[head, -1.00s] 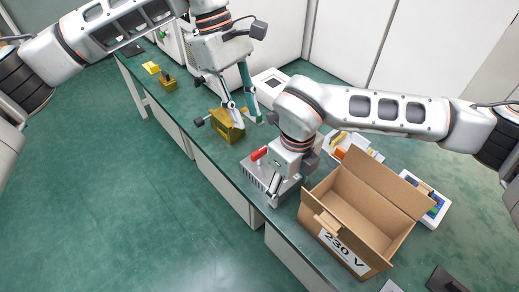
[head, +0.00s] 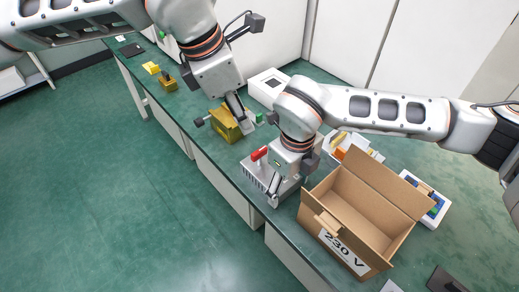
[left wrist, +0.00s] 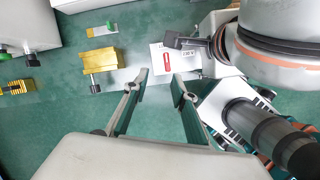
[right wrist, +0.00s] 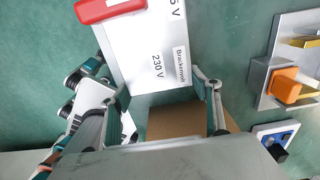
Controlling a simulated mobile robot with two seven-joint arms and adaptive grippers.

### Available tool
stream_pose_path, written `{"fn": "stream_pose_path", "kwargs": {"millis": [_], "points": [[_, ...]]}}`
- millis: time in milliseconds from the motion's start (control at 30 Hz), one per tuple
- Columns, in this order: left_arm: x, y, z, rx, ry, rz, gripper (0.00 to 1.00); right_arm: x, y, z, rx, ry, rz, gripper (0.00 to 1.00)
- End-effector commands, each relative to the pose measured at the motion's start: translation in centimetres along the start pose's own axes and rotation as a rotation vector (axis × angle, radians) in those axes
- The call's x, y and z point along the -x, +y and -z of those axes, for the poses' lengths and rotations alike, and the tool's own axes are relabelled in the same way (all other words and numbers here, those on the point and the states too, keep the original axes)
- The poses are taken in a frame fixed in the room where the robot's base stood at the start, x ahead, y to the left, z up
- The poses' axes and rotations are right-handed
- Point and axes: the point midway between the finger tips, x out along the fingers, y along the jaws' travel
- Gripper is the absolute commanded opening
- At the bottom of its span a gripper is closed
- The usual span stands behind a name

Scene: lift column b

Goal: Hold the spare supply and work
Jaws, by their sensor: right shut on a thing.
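The supply is a pale grey, finned box (head: 262,178) with a red part on top, at the bench's front edge left of the carton. In the right wrist view its white labelled face (right wrist: 155,45) reads 230 V. My right gripper (right wrist: 166,92) is shut on it, one finger on each side. Whether it rests fully on the bench is unclear. My left gripper (head: 248,122) is beside the yellow clamp block (head: 222,126). In the left wrist view its fingers (left wrist: 160,76) are apart and empty, with the supply's top (left wrist: 160,58) visible beyond them.
An open, empty cardboard carton (head: 340,212) marked 230 V stands just right of the supply. Behind it are a tray with orange and yellow parts (head: 340,143) and a blue-white unit (head: 437,207). A white box (head: 268,84) stands behind the yellow block. Smaller yellow pieces (head: 168,84) lie farther left.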

Motion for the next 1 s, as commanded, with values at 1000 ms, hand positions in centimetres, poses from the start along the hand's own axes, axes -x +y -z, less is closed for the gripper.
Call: {"fn": "stream_pose_path", "kwargs": {"millis": [1000], "points": [[-5.0,-2.2,0.7,0.354,-0.076,-0.042,0.26,0.0,0.0,0.0,0.000,-0.001,0.000,0.35]]}}
